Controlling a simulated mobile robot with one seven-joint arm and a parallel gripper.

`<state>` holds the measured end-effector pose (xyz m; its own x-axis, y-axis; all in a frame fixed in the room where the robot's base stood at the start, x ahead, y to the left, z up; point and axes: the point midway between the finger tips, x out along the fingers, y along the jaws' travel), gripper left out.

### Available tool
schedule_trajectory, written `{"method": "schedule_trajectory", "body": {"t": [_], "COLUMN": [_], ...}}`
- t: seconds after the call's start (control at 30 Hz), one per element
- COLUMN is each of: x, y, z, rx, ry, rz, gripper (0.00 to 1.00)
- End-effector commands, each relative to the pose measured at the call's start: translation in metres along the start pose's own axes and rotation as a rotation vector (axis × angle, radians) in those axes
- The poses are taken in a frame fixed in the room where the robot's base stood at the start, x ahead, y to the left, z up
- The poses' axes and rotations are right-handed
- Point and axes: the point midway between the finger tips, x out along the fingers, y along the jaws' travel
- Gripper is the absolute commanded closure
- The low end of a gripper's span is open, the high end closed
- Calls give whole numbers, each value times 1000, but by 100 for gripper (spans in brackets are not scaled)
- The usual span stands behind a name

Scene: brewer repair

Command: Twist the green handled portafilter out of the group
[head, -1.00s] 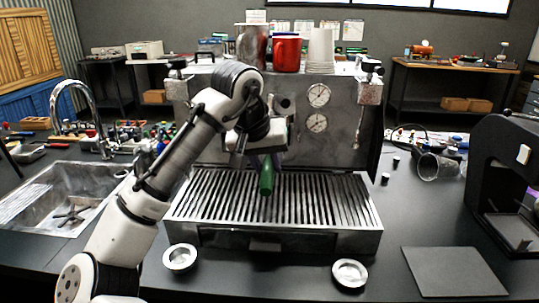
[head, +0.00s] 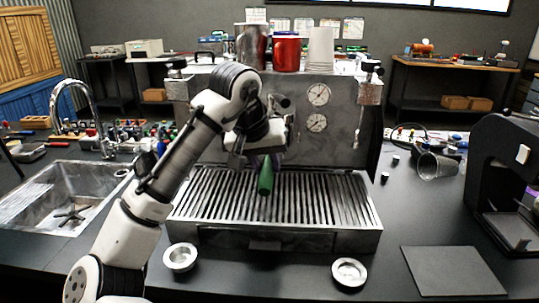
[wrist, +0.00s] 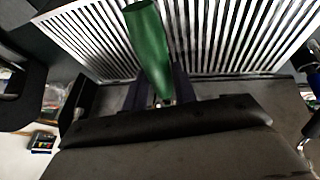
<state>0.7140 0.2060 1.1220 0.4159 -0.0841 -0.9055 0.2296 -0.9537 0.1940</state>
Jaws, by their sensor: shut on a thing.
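The green handle (head: 265,178) of the portafilter points down and toward me in front of the espresso machine (head: 345,125). My gripper (head: 262,152) is at the upper end of the handle and shut on it. In the wrist view the green handle (wrist: 149,45) passes between the dark fingers of my gripper (wrist: 160,92). The portafilter's basket and the group are hidden behind my wrist, so I cannot tell whether they are joined.
The slatted drip tray (head: 330,205) lies below the handle. Two metal baskets (head: 181,257) (head: 349,272) sit on the counter in front. A sink (head: 70,195) is at left, and a black grinder-like machine (head: 505,165) and flat dark mat (head: 453,270) are at right.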

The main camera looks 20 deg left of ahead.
Motion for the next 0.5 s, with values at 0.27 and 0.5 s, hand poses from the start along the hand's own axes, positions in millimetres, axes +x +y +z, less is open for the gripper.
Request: {"method": "schedule_trajectory", "body": {"t": [0.27, 0.5], "x": [-2, -2], "y": [-10, -13], "z": [1, -1], "rx": [84, 117], "ry": [-28, -33], "rz": [35, 49], "gripper": [100, 100]}}
